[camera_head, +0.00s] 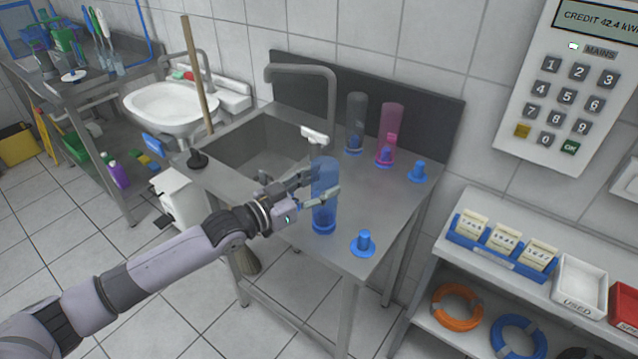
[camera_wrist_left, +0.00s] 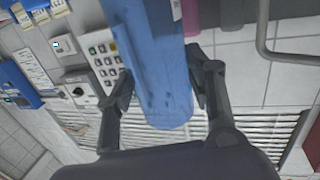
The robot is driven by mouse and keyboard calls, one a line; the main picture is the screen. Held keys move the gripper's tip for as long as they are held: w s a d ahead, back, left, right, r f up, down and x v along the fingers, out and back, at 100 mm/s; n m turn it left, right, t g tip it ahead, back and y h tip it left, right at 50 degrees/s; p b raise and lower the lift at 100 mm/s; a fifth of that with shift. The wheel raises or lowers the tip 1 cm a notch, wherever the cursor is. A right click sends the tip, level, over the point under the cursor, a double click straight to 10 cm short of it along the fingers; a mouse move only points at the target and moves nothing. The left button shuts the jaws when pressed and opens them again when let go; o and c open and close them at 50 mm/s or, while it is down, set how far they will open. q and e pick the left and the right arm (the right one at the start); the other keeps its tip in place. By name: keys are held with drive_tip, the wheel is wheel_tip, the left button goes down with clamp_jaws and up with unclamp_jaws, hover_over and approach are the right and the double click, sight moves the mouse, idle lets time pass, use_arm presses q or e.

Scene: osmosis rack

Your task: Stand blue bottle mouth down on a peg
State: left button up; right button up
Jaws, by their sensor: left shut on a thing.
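The blue bottle (camera_head: 325,172) is a translucent cylinder, upright over the front of the steel drainboard, with darker blue at its lower end. My left gripper (camera_head: 319,188) is shut around its middle. In the left wrist view, the gripper (camera_wrist_left: 165,78) has a finger on each side of the blue bottle (camera_wrist_left: 160,50), whose rounded closed end shows. A blue peg seems to be at its lower end; I cannot tell whether the bottle rests fully down. A bare blue peg (camera_head: 363,243) stands at front right and another bare peg (camera_head: 417,172) at back right.
A grey bottle (camera_head: 356,112) and a pink bottle (camera_head: 391,122) stand on pegs behind. The sink basin (camera_head: 262,150) and its tap (camera_head: 330,90) are left of them. A shelf with packets (camera_head: 505,239) stands right, across a gap.

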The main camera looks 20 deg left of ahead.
use_arm(q)
drive_tip(key=shift+f, duration=0.1)
drive_tip(key=o, duration=1.1)
drive_tip(key=shift+o, duration=0.2)
drive_tip(key=o, duration=0.6)
drive_tip(key=shift+s, duration=0.1)
drive_tip(key=p+v, duration=0.2)
drive_tip(key=v, duration=0.3)
drive_tip(key=p+v, duration=0.2)
drive_tip(key=v, duration=0.3)
drive_tip(key=shift+p, duration=0.3)
drive_tip(key=shift+f, duration=0.1)
idle(0.5)
